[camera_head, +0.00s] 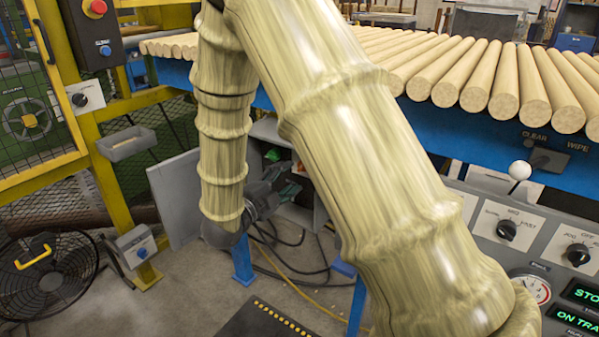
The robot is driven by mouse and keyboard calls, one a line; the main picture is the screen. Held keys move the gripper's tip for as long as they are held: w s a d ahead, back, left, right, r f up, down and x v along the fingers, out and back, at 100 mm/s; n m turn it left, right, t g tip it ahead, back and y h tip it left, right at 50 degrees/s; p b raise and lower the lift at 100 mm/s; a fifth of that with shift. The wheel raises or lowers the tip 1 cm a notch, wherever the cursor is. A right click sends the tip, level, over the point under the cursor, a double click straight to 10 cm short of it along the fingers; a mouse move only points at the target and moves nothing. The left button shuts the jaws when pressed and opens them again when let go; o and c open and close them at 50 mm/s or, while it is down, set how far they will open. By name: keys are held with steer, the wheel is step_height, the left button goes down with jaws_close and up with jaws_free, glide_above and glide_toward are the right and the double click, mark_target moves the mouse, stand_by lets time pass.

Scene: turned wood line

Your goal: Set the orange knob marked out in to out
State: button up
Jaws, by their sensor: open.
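A small orange part (29,121) sits in the middle of a round dial plate on a green machine behind the wire mesh, at the left. It may be the orange knob; its marks are too small to read and I cannot tell its setting. My gripper (283,192) is dark grey, at the end of my pale, wood-patterned arm, in front of an open grey cabinet (174,200). It is open, and I see nothing held in it. It is well to the right of the orange part and apart from it. My arm hides the middle of the view.
A yellow frame with mesh (85,150) stands at the left, bearing a black knob (80,99) and a red button (97,7). A fan (45,275) stands below. Wooden rods (490,80) lie on a blue conveyor. A grey console (520,235) with black knobs is at the right.

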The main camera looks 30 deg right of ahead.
steer(key=x, duration=0.6)
steer(key=shift+d+b, duration=0.15)
steer(key=shift+b, duration=0.3)
steer(key=c, duration=1)
steer(key=shift+c, duration=0.2)
steer(key=shift+p, duration=0.3)
steer(key=shift+n+p, duration=6)
steer(key=shift+p, duration=0.5)
